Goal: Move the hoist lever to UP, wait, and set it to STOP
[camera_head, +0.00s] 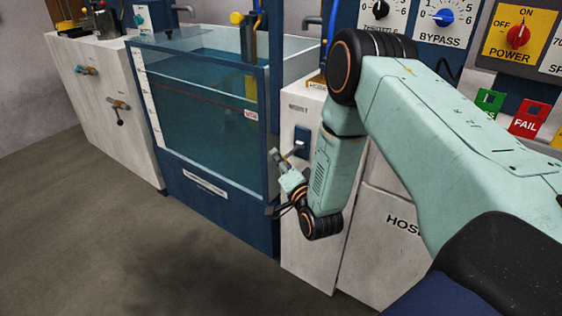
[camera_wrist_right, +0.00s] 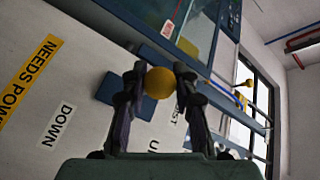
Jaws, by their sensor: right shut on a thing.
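The hoist lever's yellow ball knob (camera_wrist_right: 158,84) sits between the two dark fingers of my right gripper (camera_wrist_right: 159,75), which is shut on it. Behind it is the lever's blue plate (camera_wrist_right: 112,91) on the white panel. In the head view the blue plate (camera_head: 302,138) is on the white cabinet, with my right gripper (camera_head: 287,156) just left of and below it. The knob is hard to make out there. A DOWN label (camera_wrist_right: 58,124) and part of a label starting with U (camera_wrist_right: 152,146) show in the wrist view. I cannot tell the lever's exact setting. My left gripper is out of view.
A glass water tank (camera_head: 205,100) with a blue base stands left of the cabinet (camera_head: 307,220). A white counter with taps (camera_head: 105,105) is further left. Gauge knobs and a red POWER knob (camera_head: 517,36) are on the upper right panel. The floor in front is clear.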

